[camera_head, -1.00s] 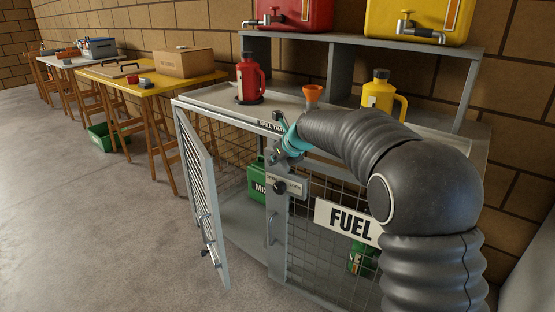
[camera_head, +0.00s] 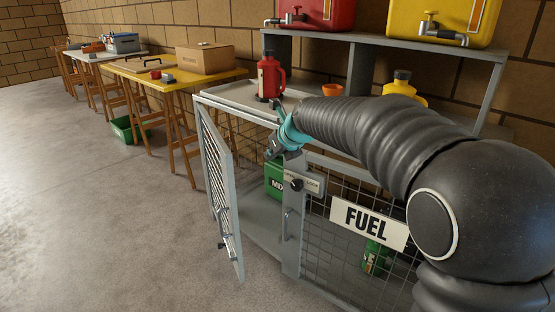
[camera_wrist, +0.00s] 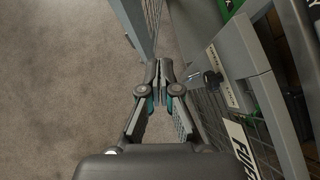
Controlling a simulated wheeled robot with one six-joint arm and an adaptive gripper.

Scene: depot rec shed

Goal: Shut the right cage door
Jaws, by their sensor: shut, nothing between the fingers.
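The cage has two mesh doors. The left door (camera_head: 222,185) stands open, swung outward from the cage's left end; its mesh also shows at the top of the wrist view (camera_wrist: 152,20). The right door (camera_head: 325,245) carries the FUEL sign (camera_head: 369,224), a pull handle and a dark latch knob (camera_head: 297,185). It looks roughly in line with the cage front; I cannot tell whether it is fully shut. My gripper (camera_head: 273,152) is shut and empty, above and left of the knob. In the wrist view my gripper (camera_wrist: 165,68) points between the open door and the knob (camera_wrist: 212,78).
A green can (camera_head: 275,180) sits inside the left opening, and another stands behind the right door mesh. A red jug (camera_head: 269,78), an orange funnel and a yellow jug (camera_head: 401,84) stand on the cage top. Clear concrete floor (camera_head: 110,220) lies left of the open door.

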